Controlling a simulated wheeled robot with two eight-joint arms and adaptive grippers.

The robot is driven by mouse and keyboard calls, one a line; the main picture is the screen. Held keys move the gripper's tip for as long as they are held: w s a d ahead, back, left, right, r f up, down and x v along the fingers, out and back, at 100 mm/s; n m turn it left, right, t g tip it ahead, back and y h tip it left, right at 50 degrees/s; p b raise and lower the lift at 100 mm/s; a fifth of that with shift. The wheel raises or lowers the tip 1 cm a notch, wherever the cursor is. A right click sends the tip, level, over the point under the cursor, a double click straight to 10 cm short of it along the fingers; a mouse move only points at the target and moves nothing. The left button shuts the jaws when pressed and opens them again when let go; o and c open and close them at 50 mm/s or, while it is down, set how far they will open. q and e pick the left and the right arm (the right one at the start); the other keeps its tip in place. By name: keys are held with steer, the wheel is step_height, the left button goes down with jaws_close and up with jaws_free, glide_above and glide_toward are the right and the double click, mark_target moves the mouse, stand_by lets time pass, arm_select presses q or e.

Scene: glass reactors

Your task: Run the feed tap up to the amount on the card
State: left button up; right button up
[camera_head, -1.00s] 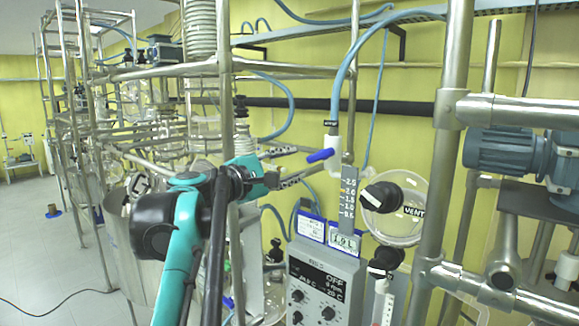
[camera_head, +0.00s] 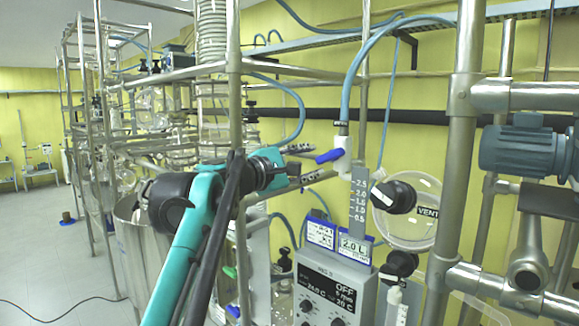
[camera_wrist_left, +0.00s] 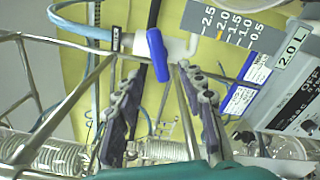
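The feed tap is a white body (camera_head: 344,155) with a blue lever (camera_head: 329,156) pointing left, under a blue hose. The lever also shows in the left wrist view (camera_wrist_left: 158,54). A grey scale (camera_head: 359,200) marked 0.5 to 2.5 stands below the tap. The card (camera_head: 355,249) reads 2.0 L. My left gripper (camera_head: 309,164) is open, just left of the lever. In the left wrist view its fingers (camera_wrist_left: 160,74) stand apart, with the lever in line with the gap. I cannot tell whether they touch it. My right gripper is not in view.
A control box (camera_head: 333,285) stands below the card. A round glass vessel with a black VENT knob (camera_head: 394,196) is right of the scale. Steel posts (camera_head: 459,130) and a blue motor (camera_head: 528,150) fill the right side. Glass reactors and frames stand at the left.

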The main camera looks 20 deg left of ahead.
mark_target(327, 157)
arm_select(q)
steer(key=shift+w+d, duration=0.2)
steer(key=shift+w, duration=0.05)
steer(key=shift+w+d+r, duration=0.1)
steer(key=shift+w+r, duration=0.05)
steer(key=shift+w, duration=0.05)
steer(key=p+x, duration=0.1)
steer(key=x, duration=0.5)
steer(key=shift+w+d+p, duration=0.1)
steer(key=shift+w+p, duration=0.2)
steer(key=shift+w, duration=0.05)
steer(key=shift+s, duration=0.1)
jaws_close()
